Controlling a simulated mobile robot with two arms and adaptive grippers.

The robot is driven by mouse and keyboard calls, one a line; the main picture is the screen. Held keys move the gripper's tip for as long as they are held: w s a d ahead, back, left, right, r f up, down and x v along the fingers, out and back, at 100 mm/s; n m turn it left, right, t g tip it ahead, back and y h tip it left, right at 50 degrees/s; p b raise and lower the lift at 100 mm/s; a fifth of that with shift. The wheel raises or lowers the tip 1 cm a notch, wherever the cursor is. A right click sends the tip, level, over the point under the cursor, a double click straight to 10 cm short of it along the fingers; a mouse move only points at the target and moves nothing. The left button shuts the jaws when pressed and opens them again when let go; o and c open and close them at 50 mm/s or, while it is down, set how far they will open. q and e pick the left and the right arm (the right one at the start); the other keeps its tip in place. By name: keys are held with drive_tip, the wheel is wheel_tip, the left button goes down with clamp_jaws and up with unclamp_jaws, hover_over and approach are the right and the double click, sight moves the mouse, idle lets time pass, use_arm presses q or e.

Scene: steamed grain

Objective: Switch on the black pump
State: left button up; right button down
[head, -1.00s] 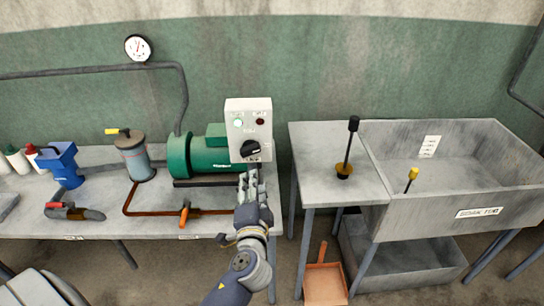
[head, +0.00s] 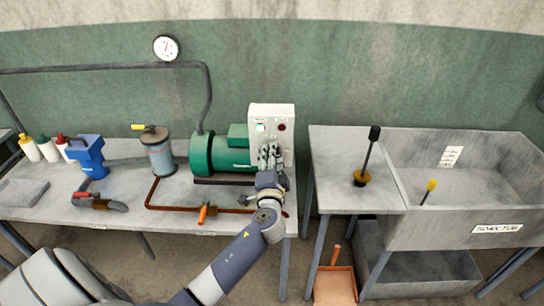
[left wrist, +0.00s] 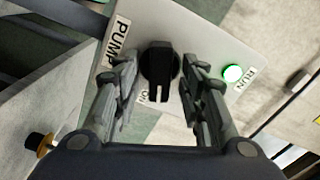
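The black rotary knob (left wrist: 159,66) sits on the pale switch box (head: 285,115), marked PUMP. Its slotted end points towards the ON label in the left wrist view. The RUN lamp (left wrist: 233,73) glows green; it is also lit in the head view (head: 261,127). The pump unit beside the box (head: 222,153) looks green, not black. My left gripper (head: 270,155) is at the box front and hides the knob in the head view. In the left wrist view its fingers (left wrist: 160,72) stand open on either side of the knob, with narrow gaps. My right gripper is out of view.
A blue device (head: 87,155), a grey canister (head: 160,155) and an orange-handled pipe valve (head: 207,212) are on the bench left of the box. The soak tub (head: 500,185) and its side table (head: 335,185) stand to the right.

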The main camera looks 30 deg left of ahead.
use_arm(q)
drive_tip(key=shift+c, duration=0.8)
clamp_jaws()
drive_tip(key=shift+m, duration=0.3)
drive_tip(key=m+p, duration=0.1)
drive_tip(key=m, duration=0.3)
drive_tip(key=shift+f, duration=0.1)
